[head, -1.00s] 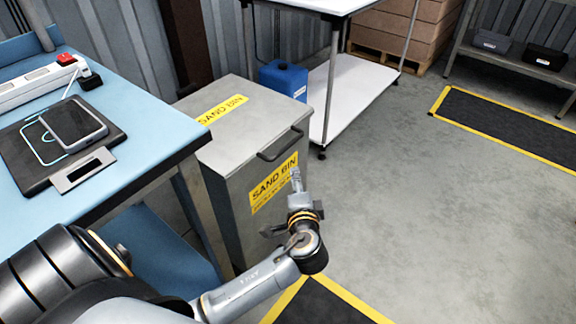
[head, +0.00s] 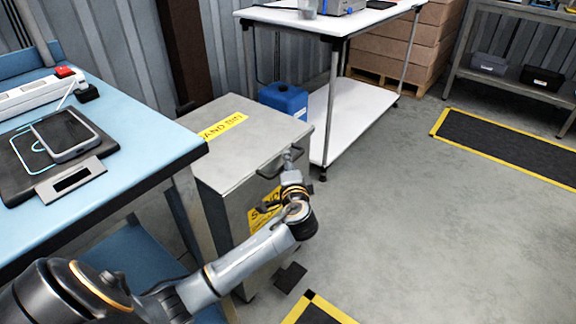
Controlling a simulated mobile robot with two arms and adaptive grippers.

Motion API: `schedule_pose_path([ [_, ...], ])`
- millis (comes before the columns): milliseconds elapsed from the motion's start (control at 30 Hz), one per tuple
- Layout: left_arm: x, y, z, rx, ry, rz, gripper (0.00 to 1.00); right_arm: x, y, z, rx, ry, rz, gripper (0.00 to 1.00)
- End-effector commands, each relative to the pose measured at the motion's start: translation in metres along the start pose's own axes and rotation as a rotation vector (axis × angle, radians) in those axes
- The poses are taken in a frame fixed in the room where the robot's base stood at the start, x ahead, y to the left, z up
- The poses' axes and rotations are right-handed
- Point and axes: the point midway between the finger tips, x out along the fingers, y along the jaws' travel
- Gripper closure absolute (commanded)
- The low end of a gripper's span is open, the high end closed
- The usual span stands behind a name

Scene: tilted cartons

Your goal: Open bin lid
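The sand bin (head: 228,208) is a grey metal box with a flat lid (head: 232,150), which lies shut. A yellow label (head: 222,126) is on the lid and another is on the front, partly hidden by my arm. A dark bar handle (head: 268,170) sticks out at the lid's front edge. My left gripper (head: 289,158) is at the right end of this handle, very close to it. Whether it touches the handle cannot be told, and its fingers are too small to read as open or shut. My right gripper is not in view.
A blue workbench (head: 140,150) stands close at the bin's left, holding a scale and a power strip (head: 40,92). A blue canister (head: 285,100) and a white shelved table (head: 350,110) are behind the bin. The floor (head: 430,220) at right is clear.

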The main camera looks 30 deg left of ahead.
Motion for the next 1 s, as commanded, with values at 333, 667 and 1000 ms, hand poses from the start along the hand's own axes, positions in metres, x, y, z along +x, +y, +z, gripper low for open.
schedule_pose_path([
  [333,0.0081,-0.0005,0.0000,0.000,0.000,0.000,0.64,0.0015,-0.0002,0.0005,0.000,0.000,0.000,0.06],
  [667,0.0078,-0.0003,-0.0001,0.000,0.000,0.000,1.00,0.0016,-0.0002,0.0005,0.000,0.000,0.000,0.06],
  [1000,0.0073,-0.0025,-0.0005,0.000,0.001,0.001,1.00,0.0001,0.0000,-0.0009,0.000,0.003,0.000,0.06],
])
